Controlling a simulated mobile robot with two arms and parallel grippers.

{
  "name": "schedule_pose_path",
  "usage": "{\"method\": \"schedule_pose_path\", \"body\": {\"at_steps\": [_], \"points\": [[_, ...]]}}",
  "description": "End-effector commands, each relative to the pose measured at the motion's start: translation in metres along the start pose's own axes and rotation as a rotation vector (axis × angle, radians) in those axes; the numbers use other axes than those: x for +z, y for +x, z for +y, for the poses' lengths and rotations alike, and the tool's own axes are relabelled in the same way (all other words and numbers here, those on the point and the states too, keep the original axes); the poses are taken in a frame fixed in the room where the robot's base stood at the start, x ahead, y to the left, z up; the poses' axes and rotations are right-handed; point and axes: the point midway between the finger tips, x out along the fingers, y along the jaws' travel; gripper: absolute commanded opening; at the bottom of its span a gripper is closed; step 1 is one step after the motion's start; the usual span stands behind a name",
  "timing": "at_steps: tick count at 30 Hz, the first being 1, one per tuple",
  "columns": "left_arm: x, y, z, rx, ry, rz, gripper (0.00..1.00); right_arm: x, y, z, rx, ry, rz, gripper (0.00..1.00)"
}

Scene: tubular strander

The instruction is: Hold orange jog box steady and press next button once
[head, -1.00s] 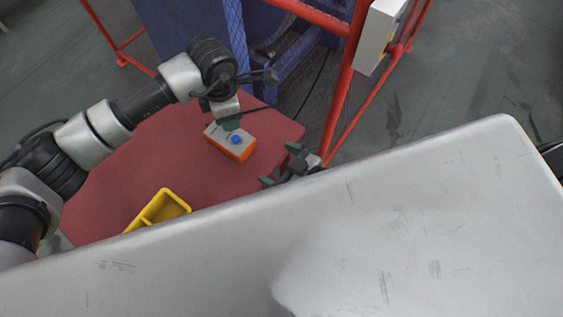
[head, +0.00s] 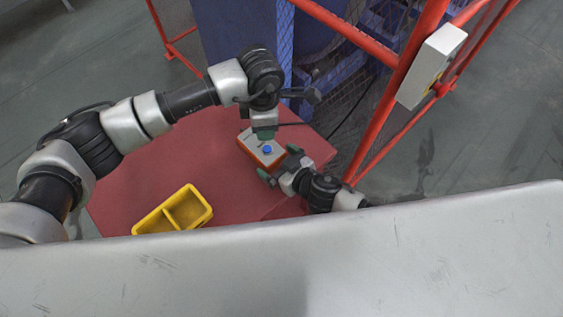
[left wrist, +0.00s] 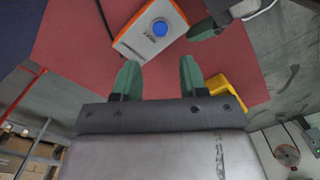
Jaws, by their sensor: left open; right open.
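The orange jog box (head: 254,146) with a light grey top lies on the red table. Its round blue button (head: 267,150) faces up, and the left wrist view shows the box (left wrist: 126,44) and button (left wrist: 160,28) with small dark lettering beside it. My left gripper (head: 264,134) is over the far side of the box in the head view. In the left wrist view its green fingers (left wrist: 160,76) are open, with nothing between them. My right gripper (head: 279,163) is open at the box's near right corner, one finger on either side of that corner; contact cannot be told.
A yellow two-part bin (head: 208,211) stands on the red table (head: 130,180), left of the box. A red frame (head: 405,85) with mesh and a grey switch box (head: 432,68) rises to the right. A dark cable runs near the jog box.

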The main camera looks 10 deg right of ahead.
Motion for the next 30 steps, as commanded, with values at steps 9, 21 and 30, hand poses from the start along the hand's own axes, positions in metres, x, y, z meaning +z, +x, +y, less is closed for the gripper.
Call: {"method": "schedule_pose_path", "body": {"at_steps": [9,21,30], "points": [[0.0001,0.0000,0.0000,0.000,0.000,0.000,0.43,0.0002,-0.0004,-0.0001,0.000,0.000,0.000,0.65],[0.0001,0.0000,0.0000,0.000,0.000,0.000,0.03,0.0004,-0.0005,0.0000,0.000,0.000,-0.001,0.45],[0.0000,0.0000,0.0000,0.000,0.000,0.000,0.00,0.0005,-0.0005,0.0001,0.000,0.000,-0.001,0.45]]}}
